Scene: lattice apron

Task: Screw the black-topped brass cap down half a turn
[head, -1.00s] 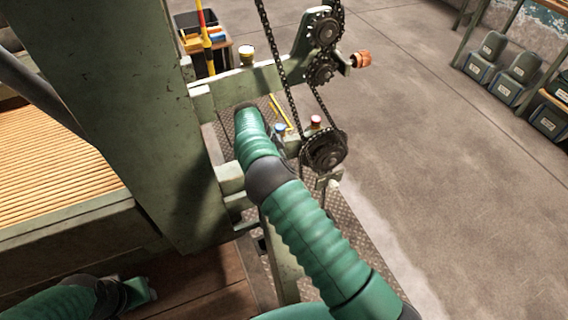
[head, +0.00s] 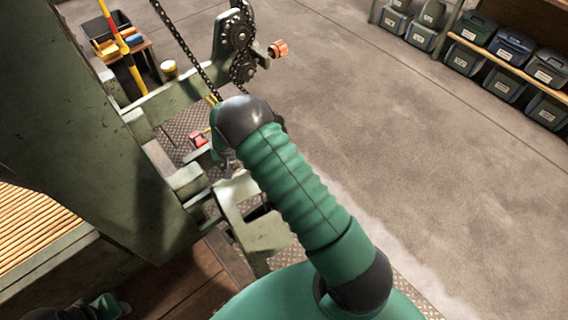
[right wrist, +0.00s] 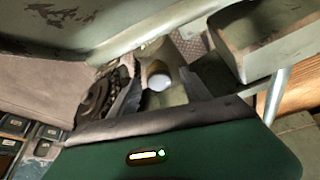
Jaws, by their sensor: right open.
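My right gripper (head: 228,165) hangs under the dark wrist at the machine's end in the head view, its fingers largely hidden. In the right wrist view the gripper (right wrist: 160,96) is open, with dark fingers apart. A brass-coloured cap with a pale, shiny top (right wrist: 159,81) shows beyond and between the fingertips; I see no contact. I cannot make out a black top on any cap. Another brass cap with a pale top (head: 168,68) stands on the green beam in the head view. My left gripper (head: 108,306) is at the bottom left, mostly cut off.
Chain sprockets (head: 240,50) and an orange-copper knob (head: 278,48) stand beyond my right arm. A small red part (head: 197,138) lies left of the gripper. The green machine column (head: 90,130) is close on the left. The floor (head: 400,150) on the right is clear.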

